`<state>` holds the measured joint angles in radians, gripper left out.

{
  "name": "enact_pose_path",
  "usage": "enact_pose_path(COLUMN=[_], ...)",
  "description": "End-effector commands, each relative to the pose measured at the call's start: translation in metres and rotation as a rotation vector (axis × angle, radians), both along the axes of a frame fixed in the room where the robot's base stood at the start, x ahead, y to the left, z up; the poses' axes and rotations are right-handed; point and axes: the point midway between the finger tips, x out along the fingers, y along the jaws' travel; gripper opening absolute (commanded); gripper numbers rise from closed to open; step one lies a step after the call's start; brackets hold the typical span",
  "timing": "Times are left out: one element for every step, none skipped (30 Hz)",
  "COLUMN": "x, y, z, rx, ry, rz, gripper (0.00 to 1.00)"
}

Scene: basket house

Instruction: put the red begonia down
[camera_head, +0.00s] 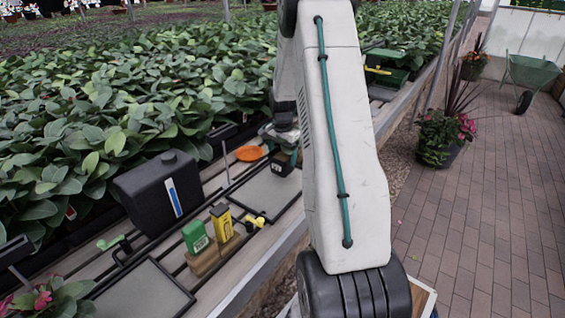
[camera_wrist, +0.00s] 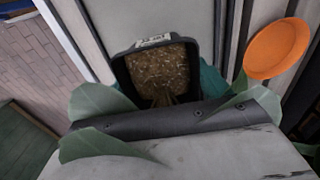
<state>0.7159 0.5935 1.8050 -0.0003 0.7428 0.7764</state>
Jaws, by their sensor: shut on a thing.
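My gripper (camera_head: 281,135) is shut on a small square black pot (camera_head: 282,164). In the wrist view, my teal fingers (camera_wrist: 162,88) show on either side of the pot (camera_wrist: 160,68), which has brown soil, a pale label on its rim and several large green leaves (camera_wrist: 100,102). I take this to be the begonia; no red flower shows on it, and its upper part is hidden by my arm. The pot is over or at the far end of a grey tray (camera_head: 262,194) on the bench. I cannot tell whether it touches the tray.
An orange saucer (camera_head: 249,153) lies close to the pot, and dense plants (camera_head: 130,90) fill the area behind. Another grey tray (camera_head: 143,291) is empty. A brick path (camera_head: 490,210) runs right.

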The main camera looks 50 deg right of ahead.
Motion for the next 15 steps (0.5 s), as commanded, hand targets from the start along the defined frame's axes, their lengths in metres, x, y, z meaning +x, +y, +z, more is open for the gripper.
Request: enact_pose_path(x=[-0.001,-0.001,-0.001,-0.001,-0.001,-0.001,-0.001,-0.001,0.000,0.000,0.000,-0.001,-0.001,-0.001,-0.001], y=[0.001,0.001,0.001,0.001,0.001,0.001,0.000,0.000,0.000,0.000,0.000,0.000,0.000,0.000,0.000], z=[-0.006,-0.010,-0.016,-0.021,-0.025,-0.029,-0.031,-0.031,-0.031,-0.031,-0.031,-0.031,-0.031,-0.031,-0.032], rx=[0.002,0.003,0.002,0.002,0.003,0.002,0.001,0.000,0.000,-0.001,-0.001,0.000,0.000,0.000,0.000], ry=[0.002,0.003,0.002,0.002,0.003,0.002,0.001,0.000,0.000,-0.001,-0.001,0.000,0.000,0.000,0.000], rz=[0.000,0.000,0.000,0.000,0.000,0.000,0.000,0.000,0.000,0.000,0.000,0.000,0.000,0.000,0.000], gripper=[0.46,0.46,0.46,0.46,0.46,0.46,0.46,0.46,0.46,0.46,0.46,0.46,0.46,0.46,0.46])
